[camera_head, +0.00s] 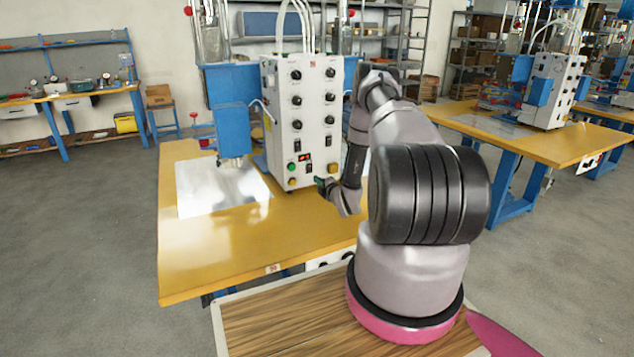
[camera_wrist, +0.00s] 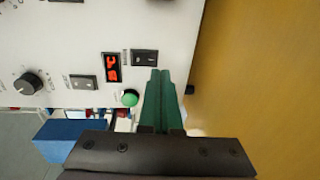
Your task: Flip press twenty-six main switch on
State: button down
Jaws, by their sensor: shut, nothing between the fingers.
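A white control box (camera_head: 306,125) stands on the yellow table, with knobs, rocker switches and lamps on its front. A black rocker switch (camera_wrist: 145,57) sits beside the red lit display (camera_wrist: 112,67); this rocker also shows below the display in the head view (camera_head: 309,168). I cannot read which switch is the main one, or its position. My gripper (camera_wrist: 161,72) has green fingers, shut and empty, tips close to that rocker's lower end. I cannot tell whether they touch. In the head view my gripper (camera_head: 320,183) is low in front of the box.
A green button (camera_wrist: 130,97) lies close beside my fingers. A second rocker (camera_wrist: 83,82) and a knob (camera_wrist: 29,84) are farther up the panel. The blue press head (camera_head: 232,130) stands left of the box over a shiny plate (camera_head: 222,190). The table front (camera_head: 230,255) is clear.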

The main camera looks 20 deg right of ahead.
jog(key=shift+s+d+f, duration=0.1)
jog(key=shift+s+f, duration=0.1)
jog(key=shift+s, duration=0.2)
jog(key=s, duration=0.5)
jog(key=s+f, duration=0.1)
jog(key=s, duration=0.2)
jog(key=shift+s+d, duration=0.15)
jog(key=shift+s, duration=0.1)
